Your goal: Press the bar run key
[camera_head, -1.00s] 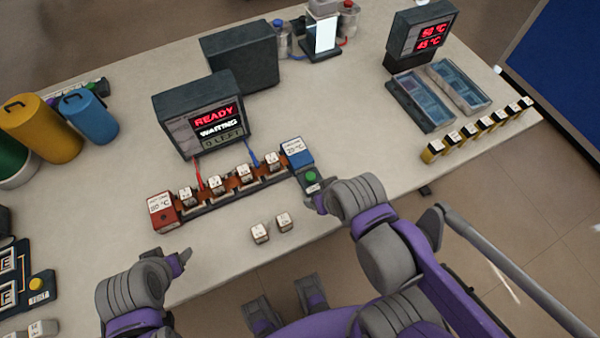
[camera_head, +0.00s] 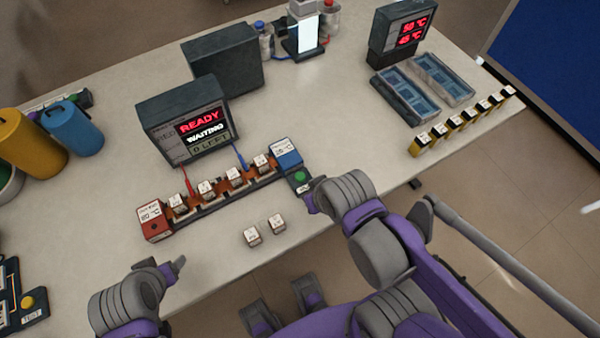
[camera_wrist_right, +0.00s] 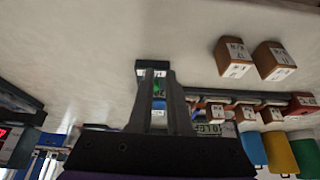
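The bar run key appears to be the green round button (camera_head: 300,176) on a small dark box at the right end of the bar (camera_head: 222,196), beside the blue end block (camera_head: 287,153). My right gripper (camera_head: 309,197) is just in front of this box; contact cannot be told. In the right wrist view the green key (camera_wrist_right: 158,87) shows between my right gripper's fingers (camera_wrist_right: 160,74), which stand a narrow gap apart with nothing held. My left gripper (camera_head: 176,267) is over the table's front edge, away from the bar; its opening is unclear.
The display box (camera_head: 187,120) reads READY, WAITING, 0 LEFT. Several labelled blocks sit along the bar, ending at a red block (camera_head: 153,224). Two loose blocks, left (camera_head: 252,237) and right (camera_head: 277,223), lie before it. Blue trays (camera_head: 405,96) stand at the back right.

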